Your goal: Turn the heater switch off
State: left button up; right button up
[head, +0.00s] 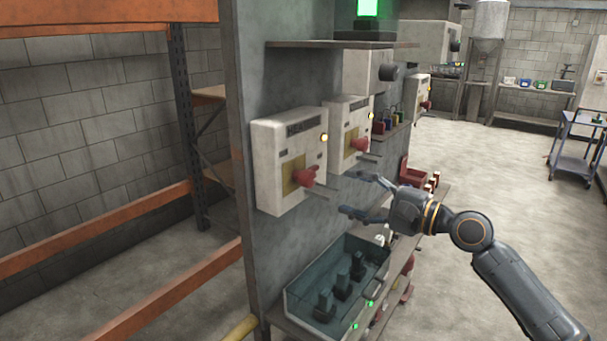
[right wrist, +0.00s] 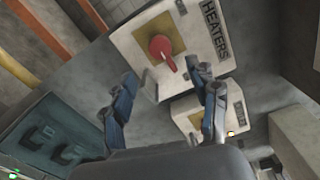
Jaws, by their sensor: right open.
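The heater switch box (head: 290,150) is a pale box on the grey panel, and its label reads HEATERS in the right wrist view (right wrist: 187,35). Its red rotary handle (head: 305,176) sits on a yellow plate; the handle also shows in the right wrist view (right wrist: 162,50). My left gripper is not in view.
A second similar box (head: 348,125) with a red handle stands just beyond. A teal bin (head: 300,295) with dark parts sits below on a shelf. A shelf (head: 330,43) with a green lamp (head: 367,8) is above. Open floor lies to the right.

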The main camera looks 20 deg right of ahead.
aim_at(313, 180)
jog(key=p+x, duration=0.3)
jog(key=x, duration=0.7)
jog(key=shift+w+a+r, duration=0.1)
jog(key=shift+r, duration=0.05)
jog(key=shift+w+a, duration=0.4)
jog(key=shift+w, duration=0.05)
jog(key=c, duration=1.2)
